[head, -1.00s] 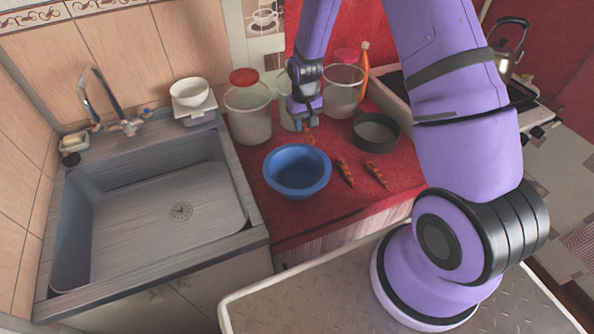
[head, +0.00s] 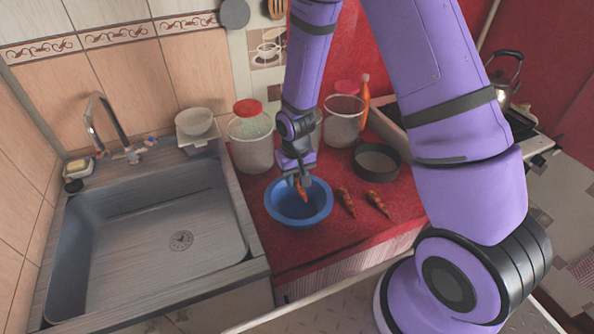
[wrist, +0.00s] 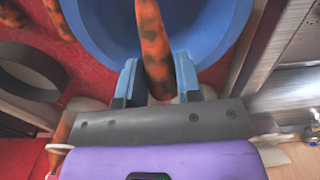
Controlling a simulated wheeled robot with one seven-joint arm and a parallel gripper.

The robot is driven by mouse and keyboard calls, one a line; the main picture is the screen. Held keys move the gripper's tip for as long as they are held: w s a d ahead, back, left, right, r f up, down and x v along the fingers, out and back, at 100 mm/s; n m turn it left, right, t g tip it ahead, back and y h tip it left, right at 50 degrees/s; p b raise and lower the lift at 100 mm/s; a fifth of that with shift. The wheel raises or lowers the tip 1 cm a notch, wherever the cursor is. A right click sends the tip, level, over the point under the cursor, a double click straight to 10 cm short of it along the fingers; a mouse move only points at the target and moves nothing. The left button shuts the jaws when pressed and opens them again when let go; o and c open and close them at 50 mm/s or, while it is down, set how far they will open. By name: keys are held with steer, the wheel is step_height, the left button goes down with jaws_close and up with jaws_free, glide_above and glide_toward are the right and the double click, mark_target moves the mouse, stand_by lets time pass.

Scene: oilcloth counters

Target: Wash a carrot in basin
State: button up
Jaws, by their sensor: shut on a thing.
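A blue basin (head: 316,215) stands on the red counter; it also shows in the wrist view (wrist: 215,30). My gripper (head: 302,183) is over the basin, shut on an orange carrot with dark patches (wrist: 152,50). In the head view the held carrot (head: 301,190) hangs down over the basin's inside; I cannot tell whether it touches the bottom. Two more carrots lie on the counter to the right of the basin, one nearer (head: 346,202) and one farther right (head: 377,204).
A grey sink (head: 150,240) with a tap (head: 108,130) is on the left. A jar with a red lid (head: 250,140), a clear container (head: 343,122), an orange bottle (head: 364,98) and a dark round pan (head: 377,161) stand behind. A kettle (head: 503,80) is on the stove at right.

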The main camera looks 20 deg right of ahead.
mark_target(296, 177)
steer(key=shift+f, duration=5.35)
steer(key=shift+r, duration=0.1)
steer(key=shift+r, duration=5.4)
steer(key=shift+r, duration=1.95)
